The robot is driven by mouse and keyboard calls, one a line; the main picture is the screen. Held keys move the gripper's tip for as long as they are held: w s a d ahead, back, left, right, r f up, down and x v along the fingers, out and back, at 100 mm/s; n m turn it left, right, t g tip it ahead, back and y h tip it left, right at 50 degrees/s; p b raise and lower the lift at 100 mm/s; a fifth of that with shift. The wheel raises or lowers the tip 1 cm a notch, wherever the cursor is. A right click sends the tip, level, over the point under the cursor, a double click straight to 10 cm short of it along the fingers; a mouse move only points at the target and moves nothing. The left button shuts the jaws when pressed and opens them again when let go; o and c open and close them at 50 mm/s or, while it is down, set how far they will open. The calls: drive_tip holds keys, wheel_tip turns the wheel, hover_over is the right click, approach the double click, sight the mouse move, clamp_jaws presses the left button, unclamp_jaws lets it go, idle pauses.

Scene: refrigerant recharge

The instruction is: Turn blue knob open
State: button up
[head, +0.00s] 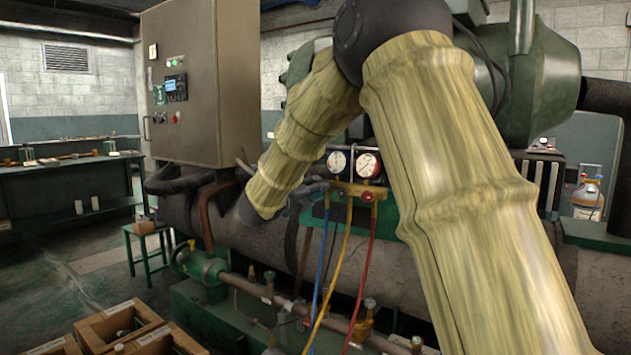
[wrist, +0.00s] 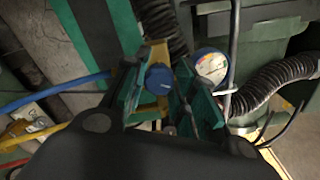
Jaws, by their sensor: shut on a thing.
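The blue knob (wrist: 158,77) shows in the wrist view on the yellow manifold body (wrist: 158,52). My gripper (wrist: 157,88) has its two teal fingers on either side of the knob and is shut on it. In the head view my gripper (head: 308,192) is at the left end of the manifold (head: 353,189), partly hidden by my arm. The blue knob itself is hidden in that view. Two round gauges, one blue-marked (head: 337,161) and one red-marked (head: 368,165), stand above the manifold. A gauge (wrist: 211,66) also shows right of my fingers in the wrist view.
Blue (head: 325,262), yellow (head: 336,268) and red (head: 363,272) hoses hang below the manifold. A grey control cabinet (head: 203,85) stands to the left. Wooden crates (head: 125,325) sit on the floor at lower left. A corrugated black hose (wrist: 277,83) runs close to my gripper.

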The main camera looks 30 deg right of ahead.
drive_tip(key=n+p, duration=0.7)
drive_tip(key=shift+n, duration=0.4)
drive_tip(key=shift+f, duration=0.1)
drive_tip(key=o, duration=1)
drive_tip(key=shift+a, duration=0.1)
drive_tip(key=v, duration=1.1)
drive_tip(key=shift+s+a, duration=0.1)
drive_tip(key=shift+a, duration=0.25)
